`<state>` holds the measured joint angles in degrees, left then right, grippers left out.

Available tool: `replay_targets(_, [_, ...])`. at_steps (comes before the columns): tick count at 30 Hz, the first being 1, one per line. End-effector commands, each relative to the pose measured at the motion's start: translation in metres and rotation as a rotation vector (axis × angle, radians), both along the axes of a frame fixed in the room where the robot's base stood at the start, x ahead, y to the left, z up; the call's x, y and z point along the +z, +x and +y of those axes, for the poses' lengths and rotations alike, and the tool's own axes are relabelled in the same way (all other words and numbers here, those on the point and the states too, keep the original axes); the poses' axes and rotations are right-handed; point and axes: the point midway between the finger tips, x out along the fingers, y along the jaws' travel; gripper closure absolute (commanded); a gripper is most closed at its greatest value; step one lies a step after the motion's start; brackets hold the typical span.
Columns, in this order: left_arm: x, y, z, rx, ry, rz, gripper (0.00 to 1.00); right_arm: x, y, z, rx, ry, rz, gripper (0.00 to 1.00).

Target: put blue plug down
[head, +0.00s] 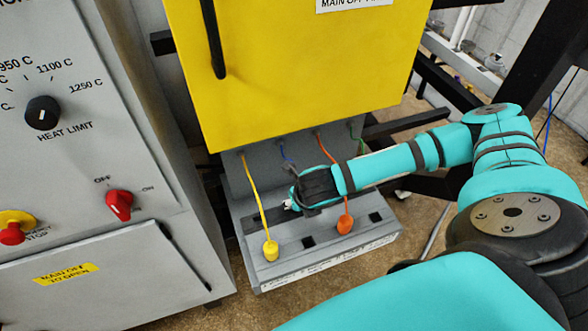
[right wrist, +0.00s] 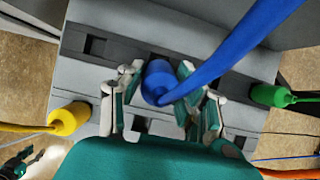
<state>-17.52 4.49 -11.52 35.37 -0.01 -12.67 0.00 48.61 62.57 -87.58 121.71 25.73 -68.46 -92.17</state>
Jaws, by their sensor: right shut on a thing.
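My right gripper (head: 292,205) is low over the grey connector box (head: 310,262) under the yellow door. In the right wrist view its fingers (right wrist: 157,95) are shut on the blue plug (right wrist: 158,80), with one pad on each side. The blue cable (right wrist: 225,50) runs up and right from the plug. In the head view the gripper hides the plug, and only part of the blue cable (head: 284,153) shows behind it. I cannot tell whether the plug's lower end touches the box.
A yellow plug (head: 270,251) and an orange plug (head: 345,223) sit on the box. A green plug (right wrist: 268,95) shows in the right wrist view. Empty square openings (head: 308,242) lie between plugs. The furnace control cabinet (head: 90,180) stands close on the left.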

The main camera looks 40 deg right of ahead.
Motion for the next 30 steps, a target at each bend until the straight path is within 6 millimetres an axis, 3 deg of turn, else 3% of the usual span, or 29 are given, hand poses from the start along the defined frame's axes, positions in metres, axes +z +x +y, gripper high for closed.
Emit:
replay_targets(9, [0.011,0.008,0.000,0.000,-0.001,-0.012,0.60,-0.029,0.011,-0.003,0.000,-0.001,-0.001,0.98])
replay_targets(13, [0.027,0.008,0.000,0.000,-0.001,-0.012,0.60,-0.020,0.020,-0.004,-0.004,0.026,0.103,0.98])
replay_targets(22, [0.050,0.008,0.001,0.001,0.000,-0.012,0.60,-0.020,0.030,-0.007,-0.003,0.084,0.345,0.98])
replay_targets(30, [0.055,0.007,0.002,0.001,0.001,-0.012,0.60,-0.040,0.028,-0.007,-0.001,0.085,0.348,0.98])
